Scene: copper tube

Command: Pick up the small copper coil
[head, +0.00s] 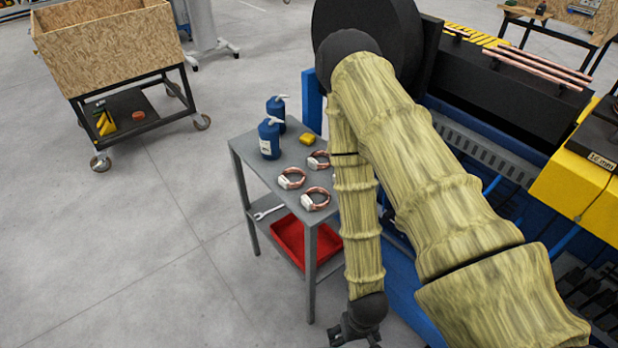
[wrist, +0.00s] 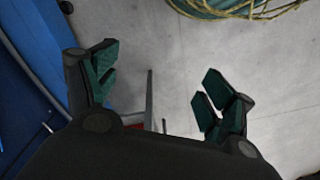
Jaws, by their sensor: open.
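Three copper coils with white tags lie on top of a small grey table in the head view: one at the left (head: 299,171), one at the back right (head: 322,153) and one at the front right (head: 321,190). They look alike in size, so I cannot tell which is the small one. My gripper (head: 355,338) is low at the bottom edge of the head view, in front of the table and apart from the coils. In the wrist view my gripper (wrist: 160,85) is open, with nothing between its dark green fingers. No coil shows there.
Two blue bottles (head: 269,140) and a yellow item (head: 307,139) share the tabletop. A red tray (head: 290,240) and a wrench (head: 268,212) lie on the lower shelf. A blue machine (head: 400,290) stands right of the table. Floor (head: 150,260) left is clear.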

